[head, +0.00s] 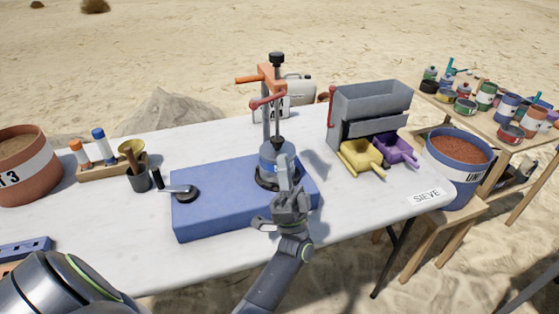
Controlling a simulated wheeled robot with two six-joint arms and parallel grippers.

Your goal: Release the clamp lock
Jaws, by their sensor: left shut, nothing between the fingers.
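The clamp stands on a blue block (215,200) on the white table. It has an upright grey post, an orange top arm (246,80), a black top knob (277,57), and a red-tipped lever (267,101) at mid-height. A dark pointed tip on its spindle is above a blue-and-white round vessel (267,163). My left gripper (285,165) is shut and empty, in front of the vessel and below the lever. It hides part of the vessel and the clamp's base; I cannot tell whether it touches them. My right gripper is out of view.
A grey sieve box (370,103) with yellow (361,158) and purple (397,150) scoops stands right. A black-knobbed metal tool (180,191) lies on the block. A rack with bottles (112,167) and a dark cup (139,178) are left.

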